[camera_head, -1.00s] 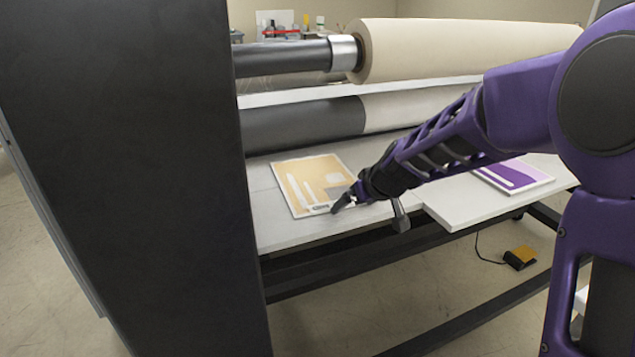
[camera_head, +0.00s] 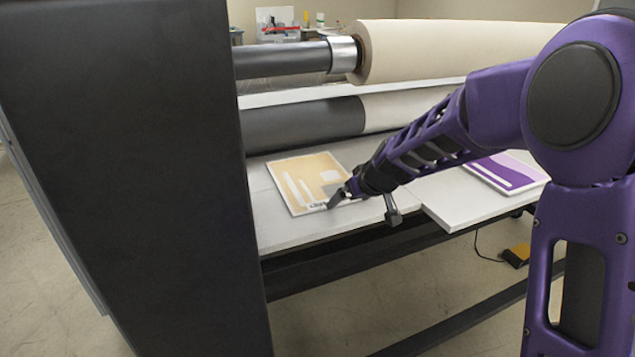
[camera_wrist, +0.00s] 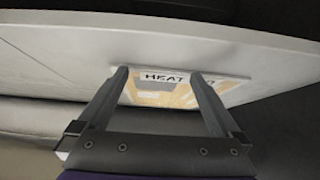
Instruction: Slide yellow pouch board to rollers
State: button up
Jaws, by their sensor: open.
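The yellow pouch board (camera_head: 305,178), yellow with white shapes and a white border, lies flat on the grey feed table below the rollers (camera_head: 300,124). My gripper (camera_head: 338,198) is at the board's near right corner in the head view. In the wrist view my gripper (camera_wrist: 160,82) has its two fingers apart, with the board (camera_wrist: 180,92) and its "HEAT" label showing between and beyond them. Nothing is held. I cannot tell whether the fingertips touch the board. A gap of table lies between the board's far edge and the rollers.
A large cream roll (camera_head: 440,48) hangs above the rollers. A dark machine side panel (camera_head: 130,180) stands at left. The table's front edge (camera_head: 310,243) is close to my gripper.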

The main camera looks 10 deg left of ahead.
aim_at(319, 188)
jog(key=shift+s+d+b, duration=0.15)
jog(key=shift+s+b, duration=0.05)
jog(key=shift+b, duration=0.25)
jog(key=shift+s, duration=0.1)
jog(key=shift+s+a, duration=0.55)
jog(key=shift+a, duration=0.3)
jog(key=shift+w+a+p, duration=0.9)
jog(key=shift+w, duration=0.25)
dwell(0.5)
jog(key=shift+s+d+b, duration=0.15)
jog(key=shift+b, duration=0.25)
jog(key=shift+s+a, duration=0.35)
jog(key=shift+a, duration=0.15)
jog(key=shift+w+a+f+p, duration=0.1)
jog(key=shift+w+a+p, duration=0.5)
jog(key=shift+w, duration=0.25)
jog(key=shift+w+a+r+p, duration=0.1)
jog(key=shift+w+a+p, duration=0.25)
jog(key=shift+w+a, duration=0.45)
jog(key=shift+w+a+f+p, duration=0.1)
jog(key=shift+w+a+p, duration=0.45)
jog(key=shift+w, duration=0.4)
dwell(1.5)
